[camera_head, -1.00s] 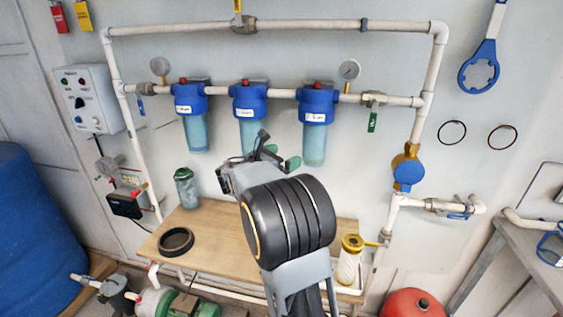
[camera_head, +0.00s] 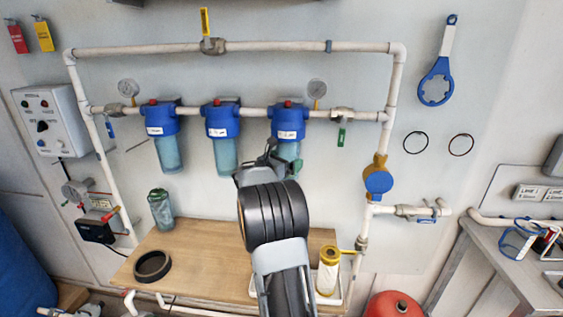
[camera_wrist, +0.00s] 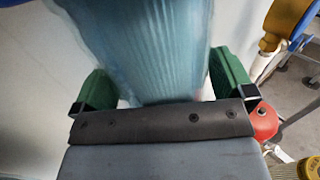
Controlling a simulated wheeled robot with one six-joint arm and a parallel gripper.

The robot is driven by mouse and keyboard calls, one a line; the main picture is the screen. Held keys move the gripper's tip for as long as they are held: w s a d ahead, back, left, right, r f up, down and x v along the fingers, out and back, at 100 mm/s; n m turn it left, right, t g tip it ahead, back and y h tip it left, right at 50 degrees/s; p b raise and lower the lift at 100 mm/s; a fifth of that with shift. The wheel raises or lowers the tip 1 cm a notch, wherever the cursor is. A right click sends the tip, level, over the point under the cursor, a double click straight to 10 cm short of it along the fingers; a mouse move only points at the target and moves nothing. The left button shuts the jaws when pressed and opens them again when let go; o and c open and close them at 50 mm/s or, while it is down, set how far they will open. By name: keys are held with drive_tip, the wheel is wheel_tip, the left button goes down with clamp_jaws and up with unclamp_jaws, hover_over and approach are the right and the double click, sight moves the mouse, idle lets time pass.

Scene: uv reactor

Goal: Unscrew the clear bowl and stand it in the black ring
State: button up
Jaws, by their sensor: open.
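Three clear bluish bowls hang under blue filter heads on the white pipe. The right-hand bowl (camera_head: 287,151) is partly hidden behind my gripper (camera_head: 270,158) in the head view. In the wrist view, a ribbed bluish bowl (camera_wrist: 160,50) fills the middle, between the two green fingers of my gripper (camera_wrist: 162,86). The fingers are apart, one on each side, with gaps to the bowl. The bowl's lower end is hidden behind the dark gripper body. The black ring (camera_head: 153,278) lies on the left of the wooden bench and looks empty.
A clear jar with a green top (camera_head: 160,210) stands at the bench's back left. A yellow-capped white cartridge (camera_head: 328,270) stands at its right end. A blue wrench (camera_head: 436,80) hangs on the wall. The bench (camera_head: 205,250) is bare in its middle.

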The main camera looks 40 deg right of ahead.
drive_tip(key=shift+c, duration=0.2)
drive_tip(key=c, duration=1)
drive_tip(key=o, duration=1)
drive_tip(key=shift+o, duration=0.2)
drive_tip(key=a+b, duration=0.2)
drive_tip(key=a, duration=1.1)
drive_tip(key=shift+s+a+b, duration=0.35)
drive_tip(key=shift+b, duration=0.05)
